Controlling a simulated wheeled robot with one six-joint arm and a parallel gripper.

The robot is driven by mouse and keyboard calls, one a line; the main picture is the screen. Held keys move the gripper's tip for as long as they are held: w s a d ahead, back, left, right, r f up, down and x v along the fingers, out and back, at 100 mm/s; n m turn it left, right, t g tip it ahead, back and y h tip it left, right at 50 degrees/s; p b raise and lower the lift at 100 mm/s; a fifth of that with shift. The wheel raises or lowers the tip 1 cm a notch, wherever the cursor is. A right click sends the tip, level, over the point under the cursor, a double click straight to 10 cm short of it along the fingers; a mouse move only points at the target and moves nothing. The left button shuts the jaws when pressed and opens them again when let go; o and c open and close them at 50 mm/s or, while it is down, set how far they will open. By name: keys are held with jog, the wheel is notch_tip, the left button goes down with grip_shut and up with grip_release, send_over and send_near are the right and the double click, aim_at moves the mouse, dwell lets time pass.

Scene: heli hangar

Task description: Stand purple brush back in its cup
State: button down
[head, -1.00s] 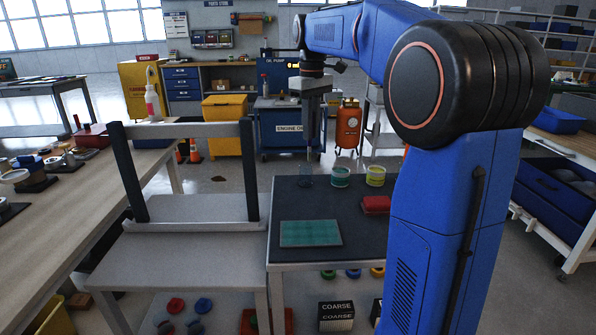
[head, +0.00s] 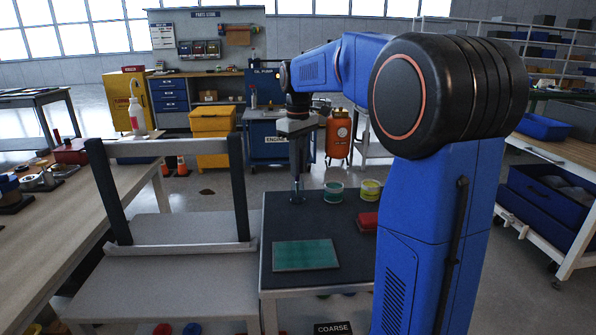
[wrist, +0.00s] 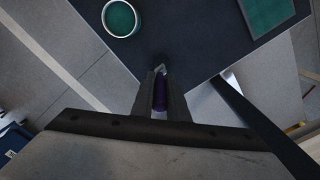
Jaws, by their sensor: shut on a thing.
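My gripper (head: 298,174) points straight down over the back left corner of the dark table. It is shut on the purple brush (wrist: 160,92), whose purple part shows between the fingers in the wrist view. The fingers hide most of the brush.
A cup with green content (head: 334,191) and a yellow cup (head: 370,190) stand to the right. A red block (head: 367,221) lies near my arm, and a green mat (head: 305,255) lies in front. A dark-posted frame (head: 240,190) stands on the grey bench at left.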

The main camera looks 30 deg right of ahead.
jog(key=shift+f, duration=0.9)
jog(key=shift+f, duration=0.1)
jog(key=c, duration=1.7)
grip_release()
jog(key=shift+c, duration=0.2)
notch_tip(320, 180, up, 12)
jog(key=shift+r, duration=0.15)
